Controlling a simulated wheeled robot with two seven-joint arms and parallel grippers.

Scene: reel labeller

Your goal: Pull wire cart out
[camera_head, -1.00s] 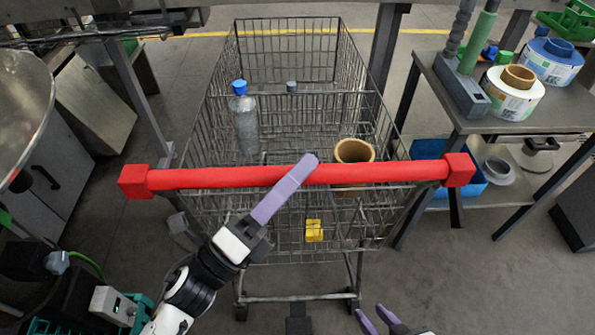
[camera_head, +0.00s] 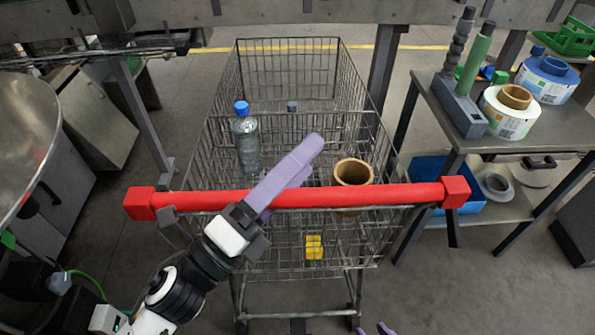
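The wire cart (camera_head: 310,265) stands in the middle of the head view, with its red handle bar (camera_head: 365,196) across the near end. My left gripper (camera_head: 308,150) reaches in from the lower left. Its purple fingers lie across the handle, left of its middle, with their tips past the bar. The fingers overlap in this view, so the gap between them and any contact with the bar are hidden. My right gripper (camera_head: 373,329) shows only its two purple fingertips at the bottom edge. They are apart and empty, below the cart's near end.
The cart holds a clear bottle with a blue cap (camera_head: 247,143), a brown cup-like roll (camera_head: 353,172) and a yellow item (camera_head: 314,247). A table with label reels (camera_head: 508,108) stands at the right, machinery at the left. Bare floor shows at the lower right.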

